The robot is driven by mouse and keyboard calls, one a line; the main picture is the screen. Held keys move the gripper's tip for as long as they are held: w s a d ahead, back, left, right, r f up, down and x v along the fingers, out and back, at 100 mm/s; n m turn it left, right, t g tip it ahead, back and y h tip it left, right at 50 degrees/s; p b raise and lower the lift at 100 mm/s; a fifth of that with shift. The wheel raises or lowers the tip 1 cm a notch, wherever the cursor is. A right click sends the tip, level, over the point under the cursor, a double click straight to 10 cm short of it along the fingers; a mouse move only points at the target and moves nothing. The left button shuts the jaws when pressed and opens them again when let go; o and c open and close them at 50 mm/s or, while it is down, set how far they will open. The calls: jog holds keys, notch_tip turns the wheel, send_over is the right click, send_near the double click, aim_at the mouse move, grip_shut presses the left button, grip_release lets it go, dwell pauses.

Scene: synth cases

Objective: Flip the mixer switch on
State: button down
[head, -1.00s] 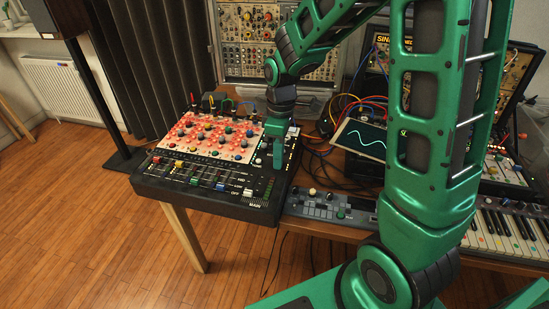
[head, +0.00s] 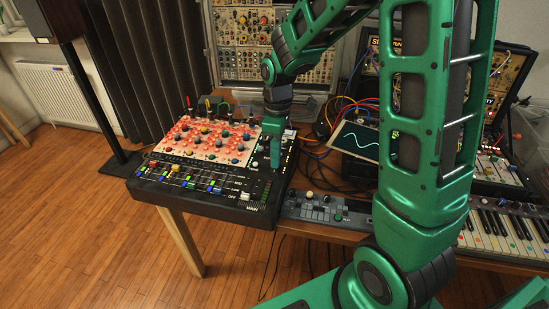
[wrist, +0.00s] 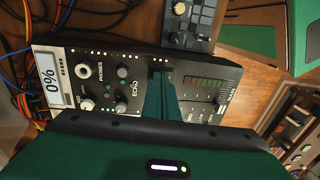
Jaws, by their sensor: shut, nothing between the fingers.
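The mixer (head: 150,192) is a black console with a red-and-white knob panel, on the table at left centre. Its right strip carries knobs, a white fader cap (head: 245,196) and the printed words OFF and MAIN. My gripper (head: 274,163) is shut and empty, pointing down at this strip. In the wrist view my closed fingertips (wrist: 161,78) are at the panel, between the ECHO knob and the level meter (wrist: 208,83). A small dark part (wrist: 160,67) shows by the tips; I cannot tell whether it is the switch, its position, or whether they touch.
A small grey controller (head: 328,212) lies right of the mixer. Patch cables (head: 318,140), a screen with a wave (head: 362,139) and a keyboard (head: 507,228) are further right. A modular rack (head: 243,45) stands behind. Bare floor lies in front at left.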

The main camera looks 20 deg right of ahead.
aim_at(274, 171)
notch_tip(274, 171, up, 14)
jog(key=s+a, duration=0.1)
jog(key=shift+s, duration=0.15)
dwell(0.3)
jog(key=shift+f, duration=0.1)
dwell(0.3)
jog(key=s+d+f+m, duration=0.1)
jog(key=s+d+m, duration=0.7)
jog(key=s, duration=0.4)
jog(key=s+d+f+m+t, duration=0.1)
jog(key=s+d+f+m, duration=0.1)
jog(key=s+d+m, duration=0.6)
jog(key=s+m, duration=0.1)
jog(key=s, duration=0.3)
jog(key=shift+d+f+h, duration=0.2)
jog(key=shift+h, duration=0.1)
